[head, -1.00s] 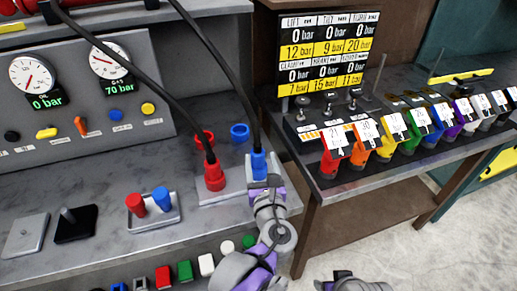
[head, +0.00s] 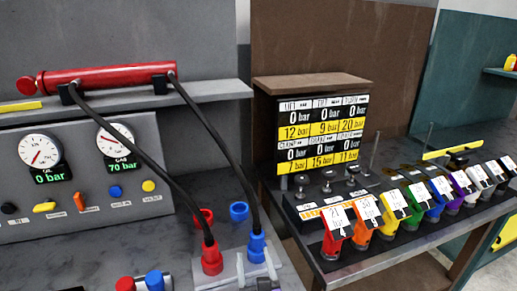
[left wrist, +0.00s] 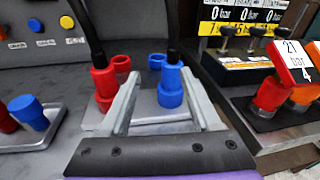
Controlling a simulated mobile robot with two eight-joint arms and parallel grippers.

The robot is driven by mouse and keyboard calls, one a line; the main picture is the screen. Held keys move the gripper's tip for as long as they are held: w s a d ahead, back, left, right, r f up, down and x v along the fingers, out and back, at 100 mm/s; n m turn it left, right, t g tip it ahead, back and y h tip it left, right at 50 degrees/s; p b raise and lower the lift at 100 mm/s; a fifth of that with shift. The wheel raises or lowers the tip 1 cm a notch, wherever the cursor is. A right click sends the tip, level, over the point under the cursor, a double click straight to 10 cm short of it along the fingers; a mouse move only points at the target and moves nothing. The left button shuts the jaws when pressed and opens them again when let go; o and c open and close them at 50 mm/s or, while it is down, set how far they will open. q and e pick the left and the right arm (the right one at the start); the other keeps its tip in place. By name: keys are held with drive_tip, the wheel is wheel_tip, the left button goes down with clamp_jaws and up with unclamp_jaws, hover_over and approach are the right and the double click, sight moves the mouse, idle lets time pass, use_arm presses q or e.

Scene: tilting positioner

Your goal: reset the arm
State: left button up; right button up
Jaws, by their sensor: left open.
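My left gripper (head: 256,266) is at the bottom of the head view, its two pale fingers spread on either side of the lower part of the blue hose plug (head: 257,246). In the left wrist view the blue plug (left wrist: 170,87) stands upright between the open fingers (left wrist: 162,92); I cannot tell whether either touches it. The red hose plug (head: 212,258) stands to its left on the same grey plate (left wrist: 150,118). Black hoses run from both plugs up to the red cylinder (head: 105,75) on the shelf. My right gripper is out of view.
Empty red (head: 203,217) and blue (head: 239,211) rings lie behind the plugs. A gauge panel (head: 80,215) stands at left. A pressure display (head: 325,130) and a row of coloured, tagged handles (head: 362,225) stand on the right bench.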

use_arm(q)
drive_tip(key=s+a+f+n+g+p, duration=0.1)
drive_tip(key=s+a+f+n+g, duration=0.1)
drive_tip(key=a+n, duration=0.3)
drive_tip(key=s+a+f+n+g+y+p, duration=0.1)
drive_tip(key=s+a+f+n+g, duration=0.1)
drive_tip(key=a+n, duration=0.3)
drive_tip(key=s+a+f+n+g+y+p, duration=0.1)
drive_tip(key=s+a+f+n+g, duration=0.1)
drive_tip(key=a+n, duration=0.3)
drive_tip(key=shift+s+a+n+g, duration=0.4)
drive_tip(key=shift+s+a+g, duration=0.2)
drive_tip(key=s+f+n+g+h+p, duration=0.3)
drive_tip(key=s+n, duration=0.8)
drive_tip(key=n, duration=0.6)
drive_tip(key=shift+a+f+g+h, duration=0.15)
drive_tip(key=shift+a+g+h, duration=0.3)
drive_tip(key=shift+h, duration=0.35)
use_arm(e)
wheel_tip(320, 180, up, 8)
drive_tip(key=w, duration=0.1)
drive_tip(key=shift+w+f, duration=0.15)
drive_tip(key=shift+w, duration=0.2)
use_arm(q)
drive_tip(key=shift+s, duration=0.1)
